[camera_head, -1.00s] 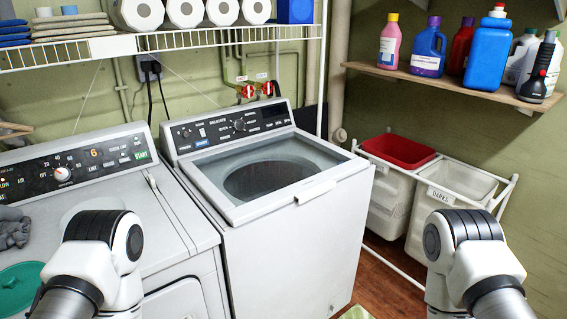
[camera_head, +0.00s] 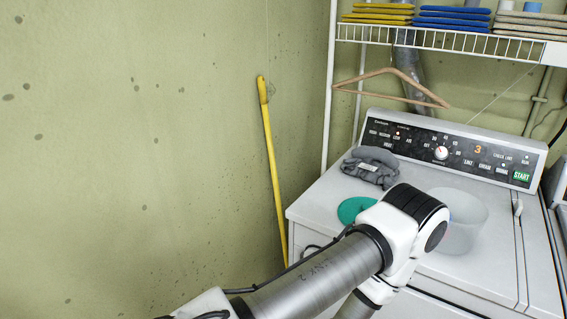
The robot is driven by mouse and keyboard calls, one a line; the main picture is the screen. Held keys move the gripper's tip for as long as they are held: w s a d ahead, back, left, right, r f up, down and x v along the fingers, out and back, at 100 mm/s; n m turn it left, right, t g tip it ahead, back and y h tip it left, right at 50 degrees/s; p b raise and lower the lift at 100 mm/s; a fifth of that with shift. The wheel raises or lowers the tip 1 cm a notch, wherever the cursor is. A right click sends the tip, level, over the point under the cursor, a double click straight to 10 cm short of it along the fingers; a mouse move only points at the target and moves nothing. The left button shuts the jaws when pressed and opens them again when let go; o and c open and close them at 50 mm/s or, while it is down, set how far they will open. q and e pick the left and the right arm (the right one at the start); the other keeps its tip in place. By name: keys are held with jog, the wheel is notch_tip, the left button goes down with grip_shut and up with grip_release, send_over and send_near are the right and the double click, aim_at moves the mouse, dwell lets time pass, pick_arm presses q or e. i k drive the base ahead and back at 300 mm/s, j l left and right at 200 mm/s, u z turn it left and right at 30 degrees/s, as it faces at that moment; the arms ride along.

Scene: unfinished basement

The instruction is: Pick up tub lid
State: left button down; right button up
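A flat, round teal-green lid (camera_head: 355,209) lies on the white dryer top (camera_head: 318,200) near its front left. My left arm's elbow hides part of the lid's front right edge. A translucent whitish tub (camera_head: 459,224) stands on the dryer to the right of the lid, partly behind my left arm. My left arm reaches in from the bottom left and bends down at the elbow, in front of the dryer. Its gripper is out of view. My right arm and gripper are out of view.
A grey bundled cloth (camera_head: 371,167) lies behind the lid, near the control panel (camera_head: 452,152). A wire shelf (camera_head: 450,41) with folded cloths and a wooden hanger (camera_head: 392,73) are above. A yellow pole (camera_head: 271,165) leans on the wall to the left.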

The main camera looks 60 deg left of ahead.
aim_at(348, 210)
jog(key=u, duration=1.1)
